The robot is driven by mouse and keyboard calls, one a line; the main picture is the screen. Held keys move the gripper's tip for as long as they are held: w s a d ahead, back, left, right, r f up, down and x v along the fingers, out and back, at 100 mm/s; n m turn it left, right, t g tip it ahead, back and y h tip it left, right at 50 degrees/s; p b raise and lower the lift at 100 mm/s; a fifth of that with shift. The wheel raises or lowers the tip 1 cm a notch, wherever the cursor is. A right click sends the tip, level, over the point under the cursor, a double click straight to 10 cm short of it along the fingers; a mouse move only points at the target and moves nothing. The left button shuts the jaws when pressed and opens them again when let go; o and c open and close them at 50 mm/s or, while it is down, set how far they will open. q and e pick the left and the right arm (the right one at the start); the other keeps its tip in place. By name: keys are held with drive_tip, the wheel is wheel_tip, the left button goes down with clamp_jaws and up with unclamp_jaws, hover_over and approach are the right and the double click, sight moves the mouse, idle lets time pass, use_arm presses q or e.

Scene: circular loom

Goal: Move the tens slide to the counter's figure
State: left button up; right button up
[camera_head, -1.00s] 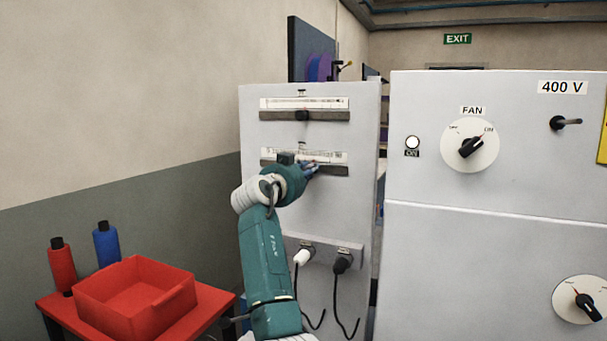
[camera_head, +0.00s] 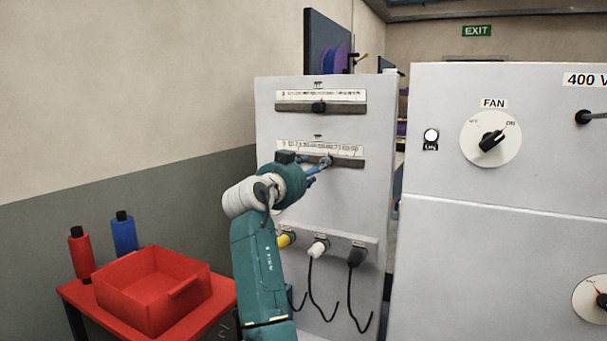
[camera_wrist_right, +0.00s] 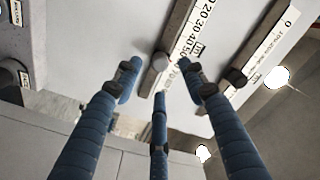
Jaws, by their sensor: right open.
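The tens slide is the lower of two slides on the grey panel. Its round knob (camera_head: 326,161) sits on a dark rail below a white number scale (camera_head: 340,150). In the right wrist view the knob (camera_wrist_right: 160,62) is close ahead, beside a scale (camera_wrist_right: 197,22) with legible 20, 30, 40 and 50; its exact reading I cannot tell. My right gripper (camera_head: 318,170) is at this knob. Its three blue fingers (camera_wrist_right: 158,80) are spread around the knob, with no clear contact. My left gripper is out of view. No counter figure is legible.
The upper slide (camera_head: 318,107) has its own knob, also in the wrist view (camera_wrist_right: 237,77). Yellow (camera_head: 285,240), white (camera_head: 318,248) and black plugs (camera_head: 356,257) with cables sit below. A grey cabinet (camera_head: 500,240) stands right, a red bin (camera_head: 150,290) left.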

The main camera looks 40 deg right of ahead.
drive_tip(key=shift+v, duration=2.6)
